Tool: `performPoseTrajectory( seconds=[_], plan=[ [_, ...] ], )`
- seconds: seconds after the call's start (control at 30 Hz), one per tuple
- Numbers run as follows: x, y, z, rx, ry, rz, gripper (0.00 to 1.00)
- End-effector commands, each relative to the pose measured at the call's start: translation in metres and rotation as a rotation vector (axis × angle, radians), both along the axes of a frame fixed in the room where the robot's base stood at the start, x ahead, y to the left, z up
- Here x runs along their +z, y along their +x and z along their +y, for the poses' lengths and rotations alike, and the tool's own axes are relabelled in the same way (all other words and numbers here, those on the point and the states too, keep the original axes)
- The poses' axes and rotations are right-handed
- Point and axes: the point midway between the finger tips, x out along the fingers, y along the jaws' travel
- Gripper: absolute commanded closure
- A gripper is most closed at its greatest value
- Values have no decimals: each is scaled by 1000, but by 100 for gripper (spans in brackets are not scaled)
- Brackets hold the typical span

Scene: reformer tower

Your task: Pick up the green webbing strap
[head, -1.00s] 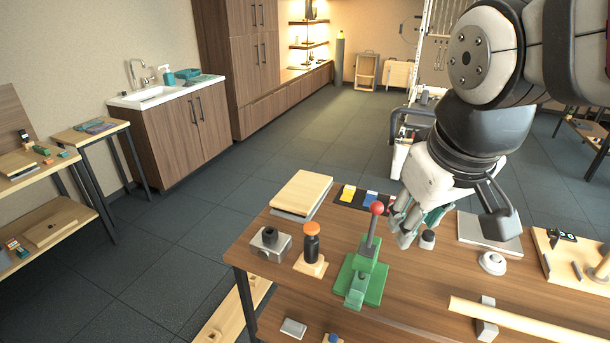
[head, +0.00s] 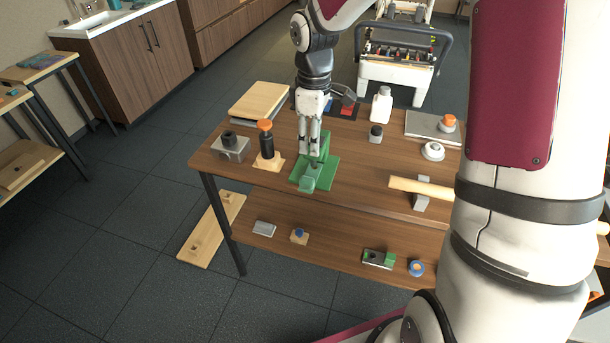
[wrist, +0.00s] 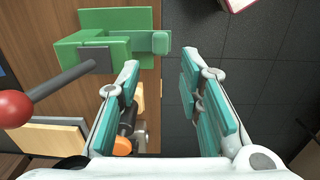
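I cannot make out a green webbing strap for certain in either view. My gripper (head: 310,150) points down over the workbench, beside the green lever press (head: 316,177). In the wrist view my gripper (wrist: 160,75) is open, its teal-padded fingers wide apart with nothing between them. The green press (wrist: 105,40) lies ahead and to the left of the fingers there, and its red-knobbed lever (wrist: 60,85) reaches left. Beyond the gap is dark floor. On the lower shelf a grey block with a green part (head: 379,259) lies near the front edge.
A blue-centred ring (head: 416,268) is on the lower shelf. Open floor (head: 120,220) lies left.

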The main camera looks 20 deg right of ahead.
Motion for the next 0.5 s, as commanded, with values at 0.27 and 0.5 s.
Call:
performPoseTrajectory(
  seconds=[0.27,0.5],
  plan=[
    [-42,0,0,4,3,6,67],
    [-79,0,0,2,2,5,67]
  ],
)
